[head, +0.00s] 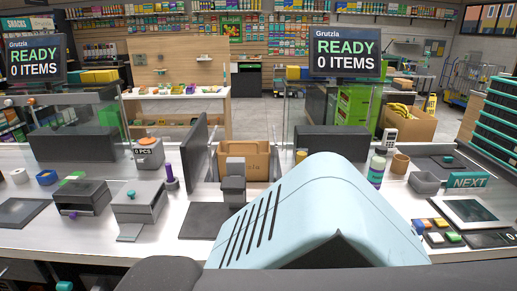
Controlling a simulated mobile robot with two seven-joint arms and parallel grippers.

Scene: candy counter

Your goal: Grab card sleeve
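I cannot pick out a card sleeve with certainty in the head view. Neither of my grippers can be made out. A large pale blue slotted body (300,215) fills the lower middle and hides part of the counter (75,240) behind it. A brown box (243,160) with lettering stands at the counter's middle, behind a dark stand (233,185). Small coloured blocks (437,228) sit at the right, next to a white-framed tablet (470,212).
Two grey machines (138,203) (80,197) stand at the left. A dark upright panel (194,152) rises left of the brown box. Screens reading READY (345,53) (34,58) stand above the counter. At right are a NEXT sign (467,180), a striped cylinder (377,170) and a tan cup (400,163).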

